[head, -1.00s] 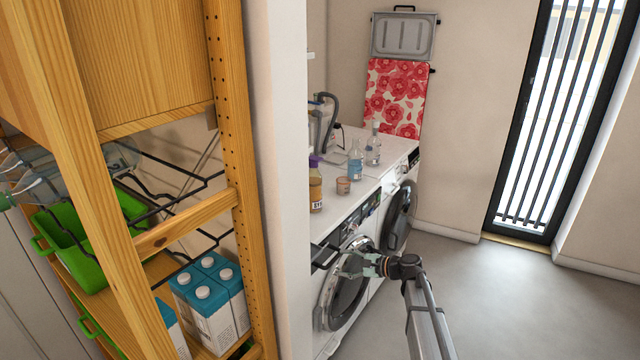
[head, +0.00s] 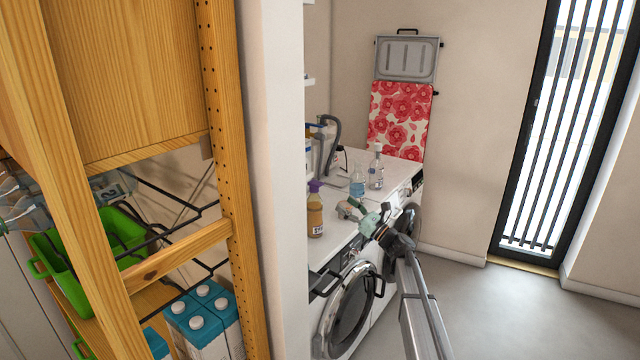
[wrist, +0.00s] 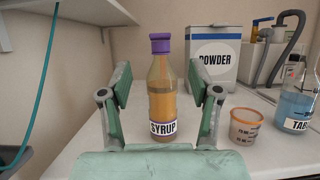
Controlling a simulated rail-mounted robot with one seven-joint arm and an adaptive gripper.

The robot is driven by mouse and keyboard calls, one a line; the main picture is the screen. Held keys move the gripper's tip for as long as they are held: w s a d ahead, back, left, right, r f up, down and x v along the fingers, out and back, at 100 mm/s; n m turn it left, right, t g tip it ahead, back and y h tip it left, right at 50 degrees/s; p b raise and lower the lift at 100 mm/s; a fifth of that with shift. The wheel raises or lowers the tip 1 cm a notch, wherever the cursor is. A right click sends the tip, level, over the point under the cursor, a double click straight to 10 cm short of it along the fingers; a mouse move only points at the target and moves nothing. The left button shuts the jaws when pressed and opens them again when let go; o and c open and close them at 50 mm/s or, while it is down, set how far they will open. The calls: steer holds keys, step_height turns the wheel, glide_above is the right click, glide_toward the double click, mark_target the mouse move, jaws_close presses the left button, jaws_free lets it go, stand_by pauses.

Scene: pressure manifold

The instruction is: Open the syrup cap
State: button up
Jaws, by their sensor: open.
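The syrup bottle (head: 315,213) stands upright on the white top of the washing machines. It holds amber liquid and has a white SYRUP label, clear in the wrist view (wrist: 162,100). Its purple cap (head: 315,187) sits on the neck, and the cap also shows in the wrist view (wrist: 160,44). My gripper (head: 356,212) is open and empty, to the right of the bottle in the head view. In the wrist view its green fingers stand left and right of the bottle's outline, with the bottle beyond them and apparently untouched.
A POWDER box (wrist: 213,58) stands behind the bottle. An orange-rimmed cup (wrist: 244,126) and a blue-liquid bottle (wrist: 296,105) stand to the right. A shelf edge (wrist: 95,12) overhangs at upper left. A white wall edge (head: 275,180) is left of the machines.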

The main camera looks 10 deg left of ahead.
mark_target(322, 185)
steer(key=p+x, duration=0.2)
steer(key=x, duration=1)
steer(key=shift+w+a+p, duration=0.2)
steer(key=shift+a+p, duration=0.1)
steer(key=shift+p, duration=0.05)
steer(key=c, duration=1.2)
